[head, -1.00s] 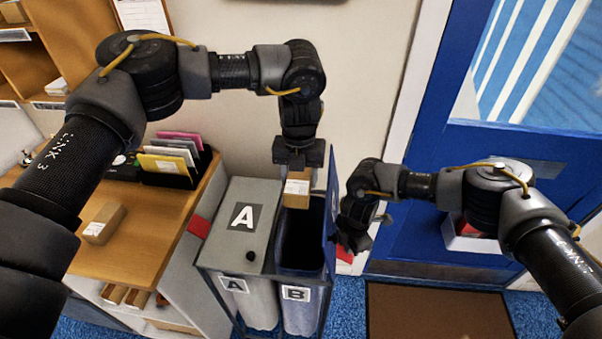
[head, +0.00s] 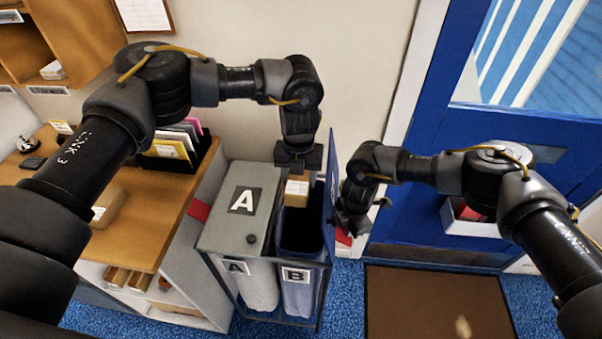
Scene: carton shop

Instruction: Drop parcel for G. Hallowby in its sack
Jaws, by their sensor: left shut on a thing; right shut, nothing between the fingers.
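My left gripper (head: 298,160) points down and is shut on a small brown parcel (head: 297,191) with a white label, too small to read. The parcel is over the back part of the open mouth of sack B (head: 299,300), in the stand's right compartment. Sack B's blue lid (head: 330,190) stands upright on the right. Sack A (head: 255,287) is beside it under a closed grey lid (head: 238,222) marked A. My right gripper (head: 350,222) is shut and empty, just right of the raised lid; whether it touches the lid I cannot tell.
A wooden counter (head: 135,225) at left holds another parcel (head: 106,207), partly behind my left arm, and a black rack (head: 178,160) of envelopes. A blue door (head: 415,215) with a white bin (head: 468,226) and a brown mat (head: 430,300) are at right.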

